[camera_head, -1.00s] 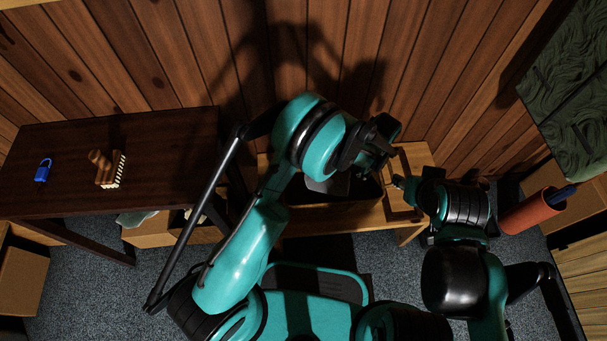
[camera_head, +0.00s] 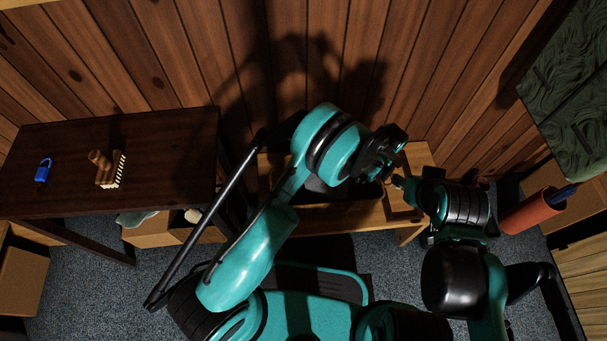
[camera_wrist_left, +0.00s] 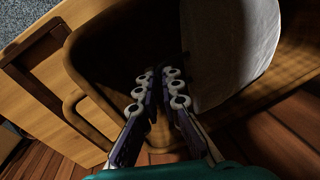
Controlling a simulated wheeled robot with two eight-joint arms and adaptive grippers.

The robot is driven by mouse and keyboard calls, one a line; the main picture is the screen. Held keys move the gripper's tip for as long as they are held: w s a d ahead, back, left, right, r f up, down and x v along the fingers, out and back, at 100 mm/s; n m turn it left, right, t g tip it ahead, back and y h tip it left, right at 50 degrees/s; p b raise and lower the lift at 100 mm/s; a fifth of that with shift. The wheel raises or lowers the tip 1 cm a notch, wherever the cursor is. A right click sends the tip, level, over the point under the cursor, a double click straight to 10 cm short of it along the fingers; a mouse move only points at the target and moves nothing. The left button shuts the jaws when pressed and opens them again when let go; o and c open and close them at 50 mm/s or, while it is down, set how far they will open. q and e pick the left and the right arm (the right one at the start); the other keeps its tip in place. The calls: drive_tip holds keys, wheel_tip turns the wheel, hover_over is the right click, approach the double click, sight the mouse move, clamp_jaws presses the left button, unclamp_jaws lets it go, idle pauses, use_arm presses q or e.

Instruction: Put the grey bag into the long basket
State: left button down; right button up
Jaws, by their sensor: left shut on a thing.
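The long basket (camera_wrist_left: 90,110), brown with a rounded rim, fills much of the left wrist view; in the head view it stands on a light wooden bench, partly behind my left arm. The grey bag (camera_wrist_left: 232,50) lies inside it, right of my left fingers; part of it shows in the head view (camera_head: 318,187). My left gripper (camera_wrist_left: 160,75) is nearly closed across the basket's edge, seemingly on its wall; the exact contact is dark. It also shows in the head view (camera_head: 392,146). My right gripper (camera_head: 398,183) is by the bench's right end, its fingers too small to read.
A dark table (camera_head: 160,150) at the left carries a blue padlock (camera_head: 43,170) and a wooden brush (camera_head: 108,168). An orange bin (camera_head: 533,211) stands at the right. The wood-paneled wall is close behind the bench (camera_head: 415,155).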

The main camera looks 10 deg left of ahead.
use_arm(q)
drive_tip(key=c, duration=1.6)
unclamp_jaws()
drive_tip(key=shift+r, duration=0.1)
drive_tip(key=r, duration=0.4)
drive_tip(key=d+r, duration=0.1)
drive_tip(key=r, duration=0.2)
drive_tip(key=d+r, duration=0.1)
drive_tip(key=r, duration=0.3)
drive_tip(key=shift+r, duration=0.35)
